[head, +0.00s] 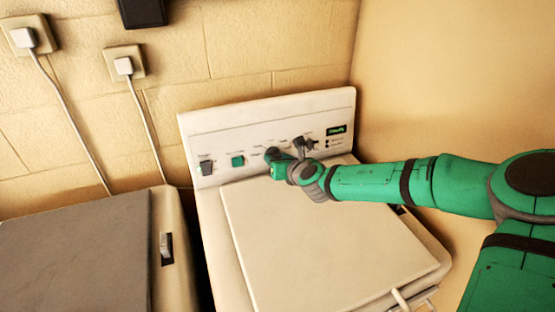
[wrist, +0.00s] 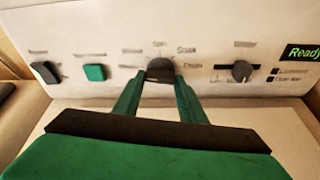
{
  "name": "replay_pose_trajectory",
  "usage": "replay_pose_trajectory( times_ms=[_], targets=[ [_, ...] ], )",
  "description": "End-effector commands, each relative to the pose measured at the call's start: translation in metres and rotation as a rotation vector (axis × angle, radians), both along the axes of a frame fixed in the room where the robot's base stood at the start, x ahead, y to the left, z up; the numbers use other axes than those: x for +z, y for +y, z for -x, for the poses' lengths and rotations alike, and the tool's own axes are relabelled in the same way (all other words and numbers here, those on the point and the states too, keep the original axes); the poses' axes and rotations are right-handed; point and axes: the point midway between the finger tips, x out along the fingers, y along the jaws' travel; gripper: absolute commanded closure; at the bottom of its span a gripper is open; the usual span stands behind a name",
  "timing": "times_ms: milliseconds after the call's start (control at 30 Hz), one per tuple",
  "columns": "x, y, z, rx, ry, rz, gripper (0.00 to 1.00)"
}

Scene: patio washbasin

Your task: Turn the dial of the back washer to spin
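The back washer (head: 212,215) stands against the wall with a white control panel. Its dark round dial (wrist: 160,70) is near the middle of the panel, ringed by small blurred labels; it also shows in the head view (head: 271,153). My gripper (wrist: 161,76) reaches the panel from the front, one green finger on each side of the dial. No clear gap shows between the fingertips and the dial's sides. The dial's pointer direction cannot be made out. In the head view my gripper (head: 276,164) partly hides the dial.
A black switch (wrist: 45,72), a green button (wrist: 94,72) and a second knob (wrist: 241,71) flank the dial. A green "Ready" display (wrist: 303,53) is at right. The flat lid (head: 320,240) is below. Another grey-topped machine (head: 75,255) stands left; a wall is close on the right.

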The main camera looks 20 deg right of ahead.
Motion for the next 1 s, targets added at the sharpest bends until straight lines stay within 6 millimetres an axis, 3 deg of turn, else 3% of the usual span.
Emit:
replay_pose_trajectory(
  times_ms=[67,467,1000],
  targets=[
    [0.0002,0.0000,0.0000,0.000,0.000,0.000,0.85],
    [0.0004,-0.0015,0.0002,-0.013,0.000,-0.059,0.85],
    [-0.0009,-0.0035,0.0002,-0.092,0.015,-0.494,0.85]
  ],
)
